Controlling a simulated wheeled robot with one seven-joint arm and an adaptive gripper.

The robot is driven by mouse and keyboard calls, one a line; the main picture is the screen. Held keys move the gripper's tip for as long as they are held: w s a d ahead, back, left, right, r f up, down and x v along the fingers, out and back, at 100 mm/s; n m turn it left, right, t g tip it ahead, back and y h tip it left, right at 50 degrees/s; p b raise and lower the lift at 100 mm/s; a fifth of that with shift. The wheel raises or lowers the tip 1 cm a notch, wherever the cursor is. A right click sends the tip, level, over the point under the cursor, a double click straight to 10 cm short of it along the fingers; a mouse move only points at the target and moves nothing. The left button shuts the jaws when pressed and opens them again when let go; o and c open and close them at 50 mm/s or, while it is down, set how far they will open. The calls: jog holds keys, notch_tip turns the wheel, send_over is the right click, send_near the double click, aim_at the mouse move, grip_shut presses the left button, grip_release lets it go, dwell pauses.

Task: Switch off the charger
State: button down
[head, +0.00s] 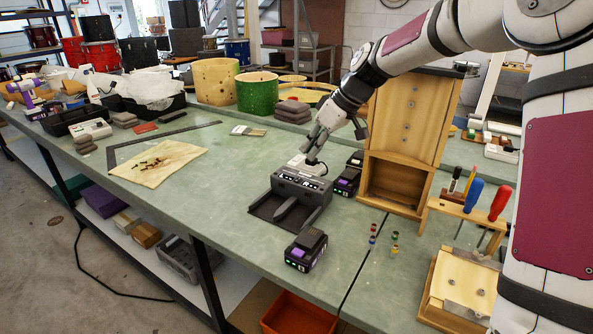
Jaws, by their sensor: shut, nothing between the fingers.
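The charger (302,185) is a dark grey unit with an open front bay, standing on the green bench right of centre. Its front tray holds no battery. A small white box (303,163) sits just behind it, partly hidden by my gripper. My gripper (313,158) is shut and empty, pointing down above the white box at the charger's back edge. Whether the fingers touch either one, I cannot tell. No switch can be clearly made out.
A black battery (305,250) stands in front of the charger, another (347,180) to its right. A wooden cabinet (397,190) stands right of my gripper. A tool rack (470,208) with screwdrivers is at the right.

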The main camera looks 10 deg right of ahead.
jog(key=w+d+f+t+y, duration=0.1)
jog(key=w+d+f+y, duration=0.1)
jog(key=w+d, duration=0.3)
jog(key=shift+w+d+f+t, duration=0.2)
jog(key=shift+w+d+t, duration=0.2)
jog(key=shift+w, duration=1.05)
jog(key=shift+a+f, duration=0.1)
send_over(299, 180)
notch_tip(299, 180, down, 7)
jog(key=shift+r, duration=0.1)
notch_tip(299, 180, down, 2)
jog(key=shift+f, duration=0.15)
jog(key=shift+a+f, duration=0.1)
jog(key=shift+f, duration=0.8)
jog(key=shift+s, duration=0.1)
